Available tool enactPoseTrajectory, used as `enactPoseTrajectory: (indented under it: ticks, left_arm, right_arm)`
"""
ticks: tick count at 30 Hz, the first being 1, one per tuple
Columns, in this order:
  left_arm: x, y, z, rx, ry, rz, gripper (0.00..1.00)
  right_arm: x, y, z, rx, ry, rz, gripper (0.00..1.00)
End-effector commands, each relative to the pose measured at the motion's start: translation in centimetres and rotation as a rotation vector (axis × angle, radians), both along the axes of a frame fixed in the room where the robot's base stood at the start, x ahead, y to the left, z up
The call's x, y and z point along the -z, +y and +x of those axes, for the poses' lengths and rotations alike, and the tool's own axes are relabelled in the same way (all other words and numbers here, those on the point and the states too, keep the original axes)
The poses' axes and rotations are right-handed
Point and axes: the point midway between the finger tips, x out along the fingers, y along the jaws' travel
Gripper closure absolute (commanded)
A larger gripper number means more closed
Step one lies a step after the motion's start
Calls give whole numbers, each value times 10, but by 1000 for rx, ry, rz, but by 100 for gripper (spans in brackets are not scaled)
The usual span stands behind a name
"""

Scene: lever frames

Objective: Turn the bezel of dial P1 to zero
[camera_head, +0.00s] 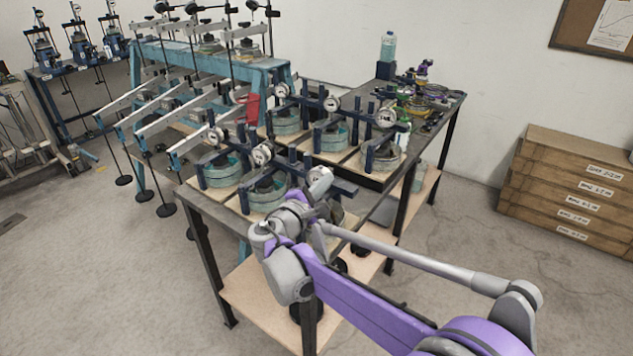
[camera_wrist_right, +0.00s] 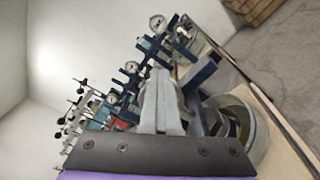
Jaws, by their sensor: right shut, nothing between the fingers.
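Several round white-faced dials sit on dark blue crossbars above teal round cells on the bench. The front row shows a left dial (camera_head: 215,135) and a middle dial (camera_head: 261,154); any dial at its right end is hidden behind my right gripper. I cannot read which dial is P1, nor any needle. My right gripper (camera_head: 321,180) is over the front row's right end. My left gripper is out of view.
The back row has more dials (camera_head: 332,103) on crossbars close behind. A teal frame with white levers (camera_head: 190,130) and hanging weights stands at the left. A bottle (camera_head: 388,46) stands at the bench's far end. Wooden crates (camera_head: 565,190) stand at right, with free floor between.

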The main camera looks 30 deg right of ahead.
Motion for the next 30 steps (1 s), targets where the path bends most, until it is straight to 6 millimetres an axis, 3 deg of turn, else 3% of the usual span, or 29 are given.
enactPoseTrajectory:
  ticks: [30]
  left_arm:
    - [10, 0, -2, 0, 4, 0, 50]
  right_arm:
    - [22, -3, -7, -4, 1, 1, 100]
